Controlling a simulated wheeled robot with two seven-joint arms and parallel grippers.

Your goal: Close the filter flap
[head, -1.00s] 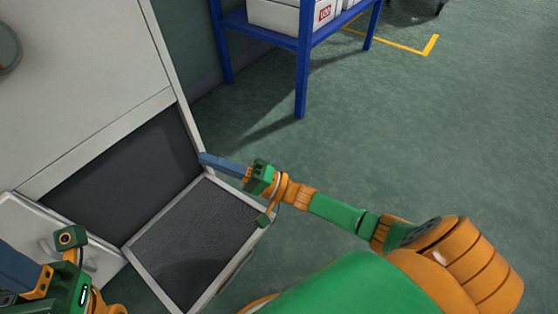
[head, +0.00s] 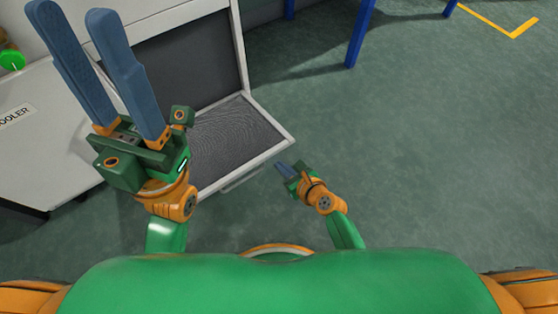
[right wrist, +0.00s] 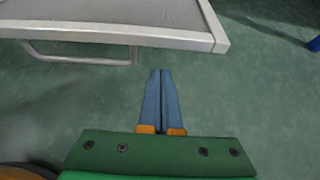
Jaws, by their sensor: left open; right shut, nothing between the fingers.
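The filter flap (head: 243,128) is a white-framed panel with dark grey mesh. It is folded outward from the white cabinet, below a dark opening (head: 185,62). Its front edge and handle bar face me; the right wrist view shows the flap rim (right wrist: 120,36) and the handle (right wrist: 85,60). My right gripper (head: 280,168) is shut and empty, just off the flap's front right edge, apart from it in the right wrist view (right wrist: 161,72). My left gripper (head: 84,14) is open and empty, raised with fingers pointing up, covering part of the cabinet and the flap's left side.
Blue rack legs (head: 358,35) stand at the back. The green floor to the right is clear.

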